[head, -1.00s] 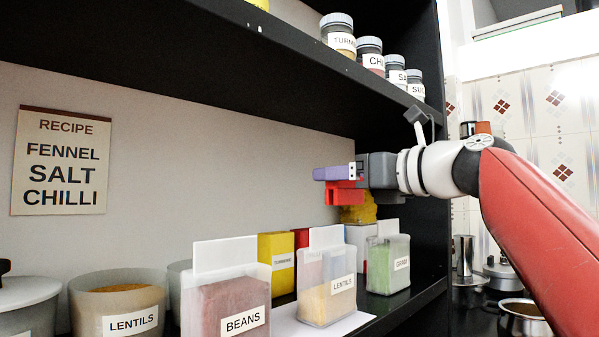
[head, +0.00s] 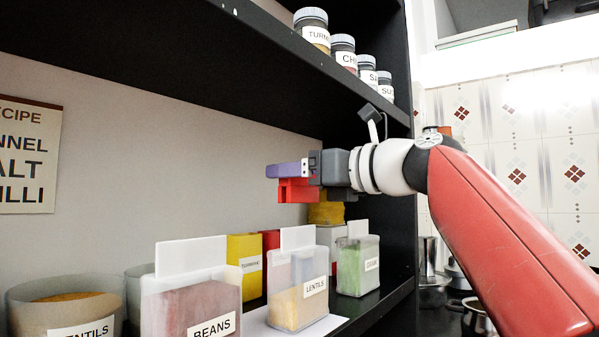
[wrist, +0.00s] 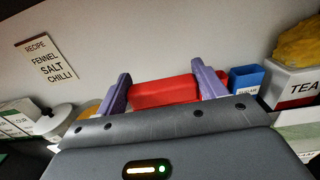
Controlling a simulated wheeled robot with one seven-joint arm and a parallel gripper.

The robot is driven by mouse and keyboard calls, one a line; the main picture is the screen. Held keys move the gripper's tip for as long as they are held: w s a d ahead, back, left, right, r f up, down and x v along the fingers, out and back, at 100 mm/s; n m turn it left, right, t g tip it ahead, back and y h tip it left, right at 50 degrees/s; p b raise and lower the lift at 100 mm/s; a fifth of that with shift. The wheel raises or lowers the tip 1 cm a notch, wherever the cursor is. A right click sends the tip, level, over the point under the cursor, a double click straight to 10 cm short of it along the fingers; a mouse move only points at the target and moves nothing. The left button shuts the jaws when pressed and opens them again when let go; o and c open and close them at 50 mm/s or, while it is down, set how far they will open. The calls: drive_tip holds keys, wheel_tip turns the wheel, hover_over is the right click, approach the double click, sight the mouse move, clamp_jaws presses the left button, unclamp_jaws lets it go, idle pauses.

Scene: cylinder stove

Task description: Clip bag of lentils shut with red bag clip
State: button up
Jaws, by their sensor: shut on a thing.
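My gripper (head: 290,180) is shut on the red bag clip (head: 297,191), held level above the row of bags on the shelf. In the wrist view the clip (wrist: 166,91) lies between the two purple fingers. The bag of lentils (head: 298,292) is a clear bag with a white upper panel and a LENTILS label, partly filled with yellowish contents. It stands upright on the shelf below the gripper, apart from the clip. A tub also labelled LENTILS (head: 62,310) stands at the lower left.
The bag of beans (head: 195,305) stands left of the lentils bag and a green-filled bag (head: 358,265) stands right. Yellow and red packs are behind. An upper shelf (head: 250,65) with several jars hangs above my gripper. Free air surrounds the clip.

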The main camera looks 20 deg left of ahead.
drive_tip(key=b, duration=0.4)
hover_over(301, 248)
drive_tip(key=shift+a+f, duration=0.1)
drive_tip(key=shift+f, duration=2.7)
drive_tip(key=shift+f, duration=0.35)
drive_tip(key=o, duration=1)
drive_tip(key=shift+o, duration=0.2)
